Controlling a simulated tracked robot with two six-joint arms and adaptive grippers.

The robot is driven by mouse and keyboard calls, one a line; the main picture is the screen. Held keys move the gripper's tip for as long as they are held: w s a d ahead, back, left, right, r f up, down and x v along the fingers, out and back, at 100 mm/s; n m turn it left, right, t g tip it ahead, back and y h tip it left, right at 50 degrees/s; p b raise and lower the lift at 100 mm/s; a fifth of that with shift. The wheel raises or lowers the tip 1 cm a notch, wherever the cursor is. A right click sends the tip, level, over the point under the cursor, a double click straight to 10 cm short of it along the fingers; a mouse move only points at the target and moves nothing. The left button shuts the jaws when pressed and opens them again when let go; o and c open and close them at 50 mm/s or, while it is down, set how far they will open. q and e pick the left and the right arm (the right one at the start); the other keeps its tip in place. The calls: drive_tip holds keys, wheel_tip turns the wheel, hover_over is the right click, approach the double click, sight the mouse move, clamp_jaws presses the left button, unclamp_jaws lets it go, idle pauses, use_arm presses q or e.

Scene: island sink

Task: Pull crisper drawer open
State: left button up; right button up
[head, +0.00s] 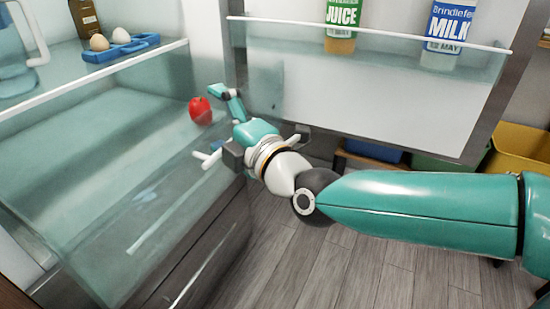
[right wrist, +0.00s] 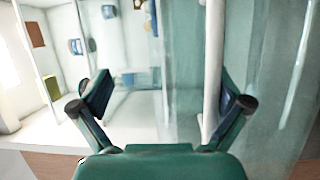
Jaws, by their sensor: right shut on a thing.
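The clear crisper drawer (head: 110,215) sits low in the open fridge, with a white bar (head: 160,222) along its front. My right gripper (head: 215,122) is at the drawer's right front end, its fingers spread apart. In the right wrist view, a white upright bar (right wrist: 213,60) lies against the inner side of the right-hand finger, and the other finger stands well apart from it. The right gripper bears on this bar. How far the drawer is pulled out is hard to tell. My left gripper is out of view.
A red fruit (head: 200,111) shows just behind the gripper. A blue egg tray (head: 120,48) and a pitcher (head: 18,50) stand on the shelf above. The open door holds juice (head: 342,25) and milk (head: 445,35). A yellow bin (head: 520,150) is at the right. The wooden floor (head: 340,265) below is clear.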

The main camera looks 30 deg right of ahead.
drive_tip(key=shift+s+d+r+t, duration=0.15)
drive_tip(key=shift+s+r+t, duration=0.15)
drive_tip(key=shift+s+r, duration=0.45)
drive_tip(key=shift+c, duration=0.3)
drive_tip(key=shift+f+v, duration=0.2)
drive_tip(key=shift+v, duration=0.95)
drive_tip(key=c, duration=0.5)
drive_tip(key=shift+v, duration=1.15)
drive_tip(key=shift+c, duration=0.5)
drive_tip(key=f+b+v, duration=0.1)
drive_tip(key=b+v, duration=0.2)
drive_tip(key=v, duration=0.9)
drive_tip(key=shift+a+f, duration=0.25)
